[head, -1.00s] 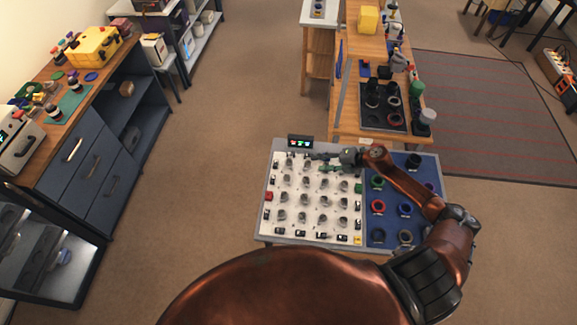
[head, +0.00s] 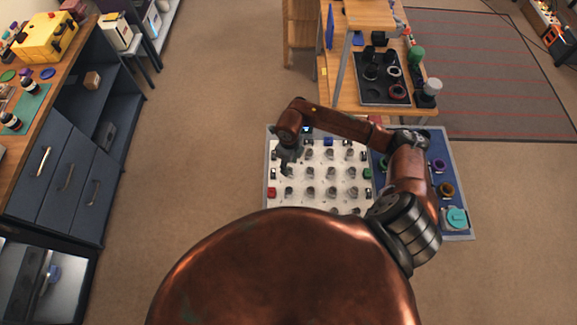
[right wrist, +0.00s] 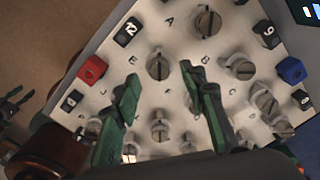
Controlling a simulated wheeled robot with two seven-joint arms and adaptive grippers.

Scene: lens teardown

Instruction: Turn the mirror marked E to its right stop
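The white panel (head: 320,202) carries rows of round grey slotted mirror mounts; one nearby mount (right wrist: 159,66) is clear in the right wrist view. Letters such as A and B show there. My right gripper (head: 288,164) is over the left part of the panel. In the right wrist view its two green fingers (right wrist: 161,82) are spread apart with nothing held between them. Dark green fingers, probably my left gripper (right wrist: 14,106), show at that view's left edge; their state is unclear.
Red (right wrist: 92,70) and blue (right wrist: 291,70) blocks and numbered black tags stand along the panel's edges. A blue tray (head: 425,160) with rings adjoins on the right. A wooden bench (head: 345,100) with a dark lens tray stands behind. Open floor lies left.

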